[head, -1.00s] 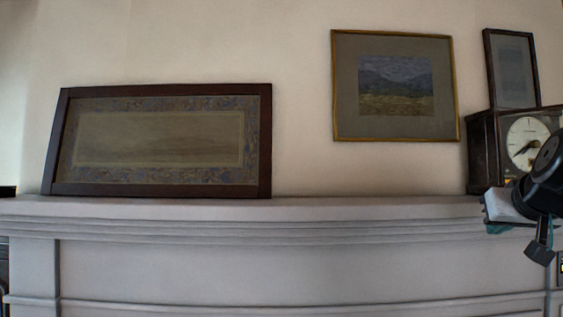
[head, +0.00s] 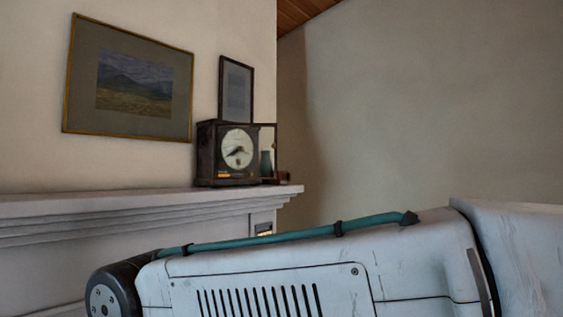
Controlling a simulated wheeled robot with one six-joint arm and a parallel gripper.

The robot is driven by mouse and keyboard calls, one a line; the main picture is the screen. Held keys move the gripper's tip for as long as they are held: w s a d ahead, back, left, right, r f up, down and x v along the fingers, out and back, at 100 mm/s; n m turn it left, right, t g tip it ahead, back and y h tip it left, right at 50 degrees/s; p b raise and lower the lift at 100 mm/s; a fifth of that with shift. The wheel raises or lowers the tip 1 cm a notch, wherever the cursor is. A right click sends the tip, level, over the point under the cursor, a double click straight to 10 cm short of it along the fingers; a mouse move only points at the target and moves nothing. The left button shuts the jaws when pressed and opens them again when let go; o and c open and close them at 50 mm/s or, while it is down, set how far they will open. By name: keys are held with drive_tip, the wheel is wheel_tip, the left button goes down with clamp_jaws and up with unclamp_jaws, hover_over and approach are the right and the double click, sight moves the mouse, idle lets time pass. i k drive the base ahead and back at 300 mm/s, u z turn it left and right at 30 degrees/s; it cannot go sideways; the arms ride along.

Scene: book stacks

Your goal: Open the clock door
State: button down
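The clock (head: 228,175) is a dark box with a round pale dial (head: 238,147) and dark hands. It stands upright near the right end of the mantel shelf. A thin-framed panel (head: 276,140) shows at its right side; I cannot tell if this is the clock door standing open or a separate thing behind. My gripper is not in view. Only a large pale link of my arm, with a teal cable along its top, shows low in front, apart from the clock in the picture.
The pale mantel (head: 110,205) runs from the left to below the clock. A teal vase (head: 266,164) and a small brown object (head: 283,177) stand at the clock's right. A gold-framed landscape (head: 130,80) and a dark-framed picture (head: 236,88) are behind. The right wall is bare.

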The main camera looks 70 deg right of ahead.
sight(258, 124)
drive_tip(key=k, duration=0.1)
drive_tip(key=z, duration=1.3)
drive_tip(key=i, duration=0.5)
drive_tip(key=u, duration=0.05)
